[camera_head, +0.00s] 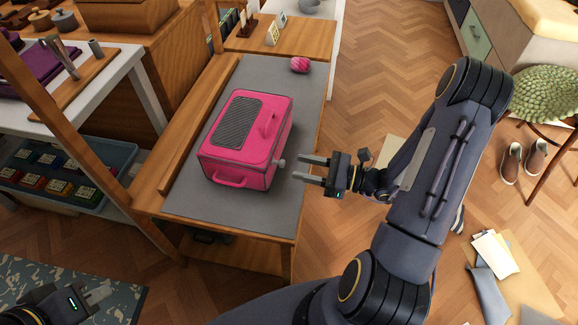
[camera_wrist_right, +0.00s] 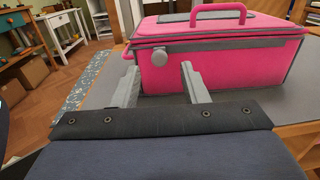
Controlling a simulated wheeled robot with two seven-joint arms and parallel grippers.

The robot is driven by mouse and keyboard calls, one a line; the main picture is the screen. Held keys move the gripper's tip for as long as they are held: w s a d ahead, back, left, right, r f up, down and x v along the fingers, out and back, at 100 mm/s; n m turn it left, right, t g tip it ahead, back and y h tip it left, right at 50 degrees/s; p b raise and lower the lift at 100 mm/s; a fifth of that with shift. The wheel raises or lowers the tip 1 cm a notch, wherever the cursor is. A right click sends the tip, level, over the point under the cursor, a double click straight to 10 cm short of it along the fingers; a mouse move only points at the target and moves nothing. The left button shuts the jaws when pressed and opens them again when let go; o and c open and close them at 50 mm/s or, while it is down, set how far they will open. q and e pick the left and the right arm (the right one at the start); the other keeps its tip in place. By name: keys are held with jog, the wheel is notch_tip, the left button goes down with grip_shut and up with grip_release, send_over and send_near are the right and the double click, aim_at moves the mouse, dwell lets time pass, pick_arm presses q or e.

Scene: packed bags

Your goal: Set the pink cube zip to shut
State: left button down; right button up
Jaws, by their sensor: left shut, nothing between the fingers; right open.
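The pink cube (camera_head: 265,155), a boxy pink bag with a dark mesh panel and handles, sits on the grey mat. A round grey zip pull (camera_head: 282,163) sticks out at its right side. In the right wrist view the pull (camera_wrist_right: 181,56) sits at the seam below the lid edge of the pink cube (camera_wrist_right: 225,72). My right gripper (camera_head: 301,167) is open and empty, its fingers pointing at the pull, a small gap away. In the wrist view its fingertips (camera_wrist_right: 158,70) are near the pull. My left gripper (camera_head: 104,291) is shut and empty at bottom left, far from the bag.
The grey mat (camera_head: 270,208) lies on a wooden table with a raised wooden ledge (camera_head: 194,125) along its left. A small pink striped item (camera_head: 300,65) lies at the mat's far end. A shelf with a blue bin (camera_head: 60,190) stands left.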

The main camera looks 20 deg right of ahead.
aim_at(278, 163)
jog(key=shift+x, duration=1.9)
grip_shut()
